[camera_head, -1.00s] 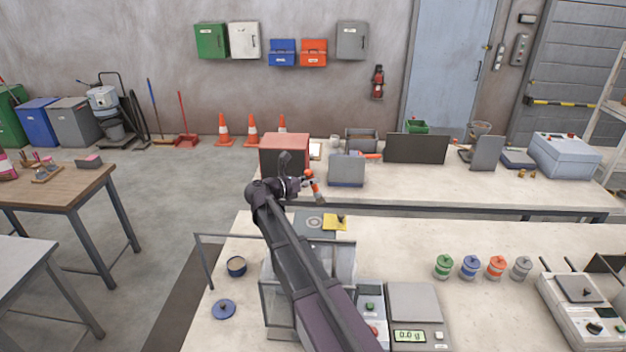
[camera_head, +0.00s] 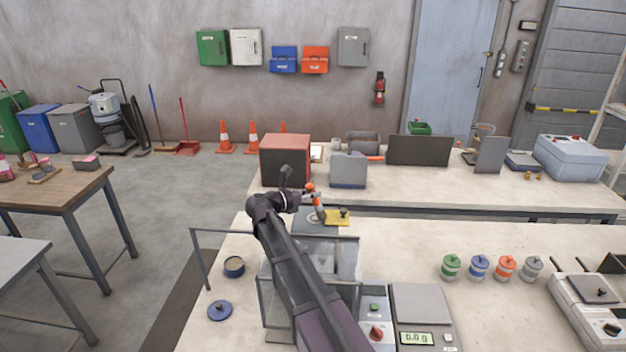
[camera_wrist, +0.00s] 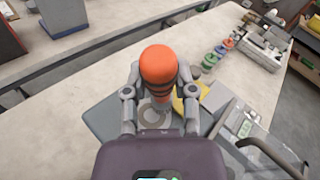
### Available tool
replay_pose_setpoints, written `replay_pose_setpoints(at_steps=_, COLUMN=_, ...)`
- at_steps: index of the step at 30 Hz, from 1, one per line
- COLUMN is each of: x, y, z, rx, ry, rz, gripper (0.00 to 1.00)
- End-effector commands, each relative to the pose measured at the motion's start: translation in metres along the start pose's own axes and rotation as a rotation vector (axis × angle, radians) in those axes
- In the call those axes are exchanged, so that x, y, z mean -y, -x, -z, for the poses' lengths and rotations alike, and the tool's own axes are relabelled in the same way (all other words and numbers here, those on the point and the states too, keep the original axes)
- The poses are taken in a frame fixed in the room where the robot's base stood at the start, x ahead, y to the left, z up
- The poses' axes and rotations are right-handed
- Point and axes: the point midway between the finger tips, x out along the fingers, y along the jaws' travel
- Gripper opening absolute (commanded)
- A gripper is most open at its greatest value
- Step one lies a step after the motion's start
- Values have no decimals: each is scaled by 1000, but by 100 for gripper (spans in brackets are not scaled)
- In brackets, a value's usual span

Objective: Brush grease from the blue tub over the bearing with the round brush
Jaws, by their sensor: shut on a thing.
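My gripper (camera_head: 304,196) is shut on the round brush (camera_head: 316,199), whose orange handle end (camera_wrist: 158,65) fills the middle of the wrist view. The brush is roughly upright, with its lower end over the bearing (camera_head: 314,217). The bearing is a pale ring on a dark grey plate (camera_wrist: 100,119); it shows partly behind the brush in the wrist view (camera_wrist: 150,112). I cannot tell whether the bristles touch it.
A clear-walled box with a metal frame (camera_head: 350,265) stands in front. Several coloured jars (camera_head: 478,266) and a scale (camera_head: 420,310) are to the right. A red box (camera_head: 285,158) stands on the far bench.

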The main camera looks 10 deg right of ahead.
Motion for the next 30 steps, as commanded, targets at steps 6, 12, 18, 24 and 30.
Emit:
replay_pose_setpoints(at_steps=6, x=-9, y=15, z=0, rx=-12, ry=0, rz=-2, gripper=0)
replay_pose_setpoints(at_steps=12, x=-13, y=22, z=2, rx=-22, ry=0, rz=-5, gripper=0)
replay_pose_setpoints(at_steps=18, x=-18, y=28, z=3, rx=-30, ry=0, rz=-7, gripper=0)
replay_pose_setpoints(at_steps=24, x=-14, y=24, z=3, rx=-28, ry=0, rz=-6, gripper=0)
replay_pose_setpoints(at_steps=30, x=-9, y=15, z=4, rx=-33, ry=0, rz=-6, gripper=0)
